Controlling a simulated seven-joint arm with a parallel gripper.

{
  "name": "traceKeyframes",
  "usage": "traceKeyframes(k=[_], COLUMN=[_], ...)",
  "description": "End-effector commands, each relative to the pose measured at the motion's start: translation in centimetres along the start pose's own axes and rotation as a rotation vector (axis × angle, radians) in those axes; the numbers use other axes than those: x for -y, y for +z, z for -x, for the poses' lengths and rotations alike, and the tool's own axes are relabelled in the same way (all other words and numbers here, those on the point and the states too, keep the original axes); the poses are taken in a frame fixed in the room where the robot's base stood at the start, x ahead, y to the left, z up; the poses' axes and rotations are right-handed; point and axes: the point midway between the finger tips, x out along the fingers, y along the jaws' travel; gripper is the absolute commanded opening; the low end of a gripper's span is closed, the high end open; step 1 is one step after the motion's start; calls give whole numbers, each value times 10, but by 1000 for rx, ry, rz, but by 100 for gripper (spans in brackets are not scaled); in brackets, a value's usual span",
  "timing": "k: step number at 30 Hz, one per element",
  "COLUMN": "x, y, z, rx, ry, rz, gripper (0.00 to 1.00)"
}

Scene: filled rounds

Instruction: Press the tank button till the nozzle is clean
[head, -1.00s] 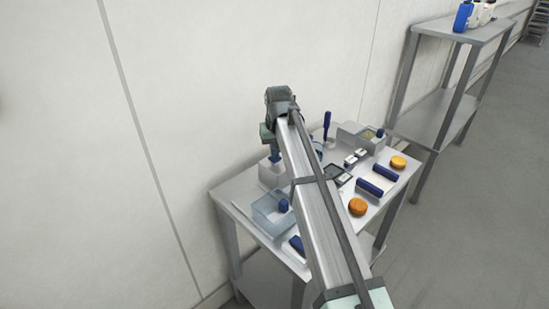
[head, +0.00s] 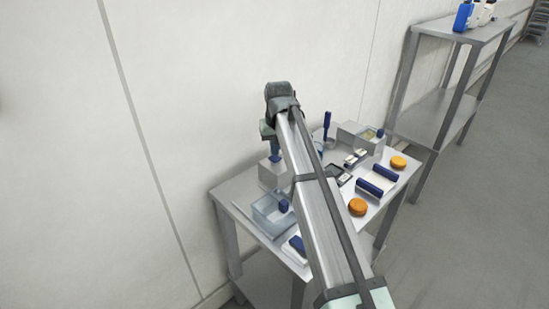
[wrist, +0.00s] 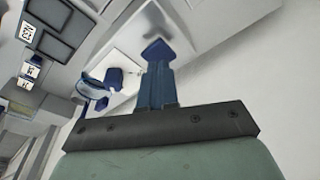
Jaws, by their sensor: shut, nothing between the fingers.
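My gripper (head: 275,158) has blue fingers that are shut with nothing between them. It points down over a pale grey box (head: 270,174), likely the tank, at the back left of the table. In the wrist view the closed fingers (wrist: 157,48) reach toward a pale grey surface. I cannot tell whether they touch it, and no button shows clearly. Beside them in the wrist view are a short blue piece (wrist: 115,78) and a blue ring-like part (wrist: 92,92). I cannot tell whether either is the nozzle, nor its cleanness.
The small grey table (head: 240,207) holds a clear blue bin (head: 266,217), orange discs (head: 358,207), blue rollers (head: 369,188), a grey box (head: 349,135) and an upright blue-handled tool (head: 327,121). A wall stands close behind. A shelf (head: 425,115) stands to the right.

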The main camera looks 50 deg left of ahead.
Motion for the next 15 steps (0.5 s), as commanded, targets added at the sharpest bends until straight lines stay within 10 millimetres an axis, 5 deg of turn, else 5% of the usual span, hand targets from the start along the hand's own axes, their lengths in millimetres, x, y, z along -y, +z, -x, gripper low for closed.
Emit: traceKeyframes(k=[15], x=[0], y=[3], z=[-13], rx=[0], ry=[0], rz=[0], gripper=[0])
